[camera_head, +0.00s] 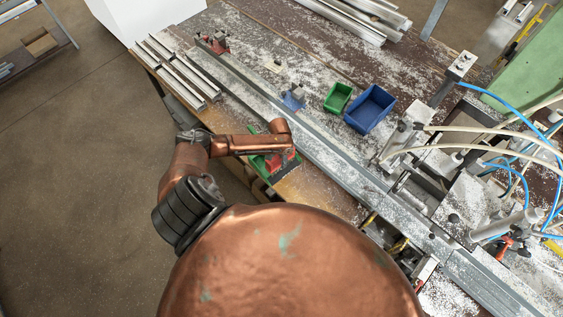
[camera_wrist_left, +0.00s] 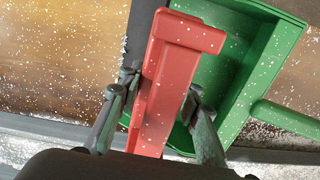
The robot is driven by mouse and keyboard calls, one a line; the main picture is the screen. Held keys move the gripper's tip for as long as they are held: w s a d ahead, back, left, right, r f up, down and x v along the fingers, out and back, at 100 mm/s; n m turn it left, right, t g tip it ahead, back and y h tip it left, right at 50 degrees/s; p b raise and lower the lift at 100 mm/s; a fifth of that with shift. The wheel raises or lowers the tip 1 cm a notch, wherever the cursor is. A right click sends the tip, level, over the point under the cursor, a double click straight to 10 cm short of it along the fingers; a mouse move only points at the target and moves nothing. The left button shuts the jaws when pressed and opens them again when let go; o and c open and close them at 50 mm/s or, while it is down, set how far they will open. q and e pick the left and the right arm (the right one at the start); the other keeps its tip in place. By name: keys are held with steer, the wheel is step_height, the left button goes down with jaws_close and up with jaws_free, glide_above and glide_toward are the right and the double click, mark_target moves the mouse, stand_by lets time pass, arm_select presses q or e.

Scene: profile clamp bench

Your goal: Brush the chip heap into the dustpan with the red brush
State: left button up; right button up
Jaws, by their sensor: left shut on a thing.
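My left gripper (camera_wrist_left: 161,95) is shut on the red brush (camera_wrist_left: 168,75), with one dark finger on each side of it in the left wrist view. The brush also shows as a small red patch in the head view (camera_head: 273,163), partly covered by my arm. The green dustpan (camera_wrist_left: 268,62) is beside and partly behind the brush, its handle (camera_wrist_left: 290,118) pointing right. I cannot tell whether brush and dustpan touch. The bristles are not clearly visible. White chips are scattered around, but I cannot pick out one distinct heap. My right gripper is not in view.
A long metal rail (camera_head: 330,152) runs diagonally along the bench. Beyond it stand a green bin (camera_head: 338,97) and a blue bin (camera_head: 370,108). Metal profiles (camera_head: 178,70) lie at the left corner. Clamps and hoses crowd the right side.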

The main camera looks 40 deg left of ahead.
arm_select(q)
steer(key=shift+r, duration=3.05)
